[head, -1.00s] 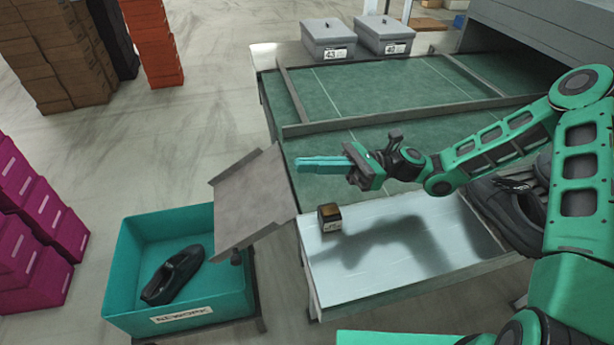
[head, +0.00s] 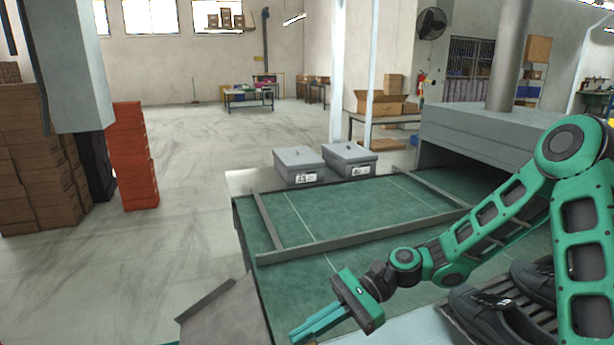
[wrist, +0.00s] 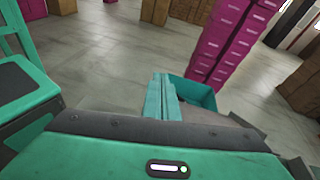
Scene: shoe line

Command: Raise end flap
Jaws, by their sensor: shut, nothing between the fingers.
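The end flap is a grey plate (head: 226,317) at the near left end of the green line table. Only its upper part shows at the bottom of the head view; its lower part is out of frame. My gripper (head: 312,330) is just right of the flap in the head view, fingers together and pointing left, with nothing between them. I see no contact with the flap. In the wrist view the teal fingers (wrist: 162,100) lie side by side, and a grey surface, probably the flap, shows partly behind the wrist housing.
Two lidded grey boxes (head: 300,165) stand at the table's far end. A grey rail frame (head: 350,240) lies on the green top. Dark shoes (head: 490,315) sit on a rack at right. A teal bin (wrist: 205,97) is beyond the fingers. Open floor lies left.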

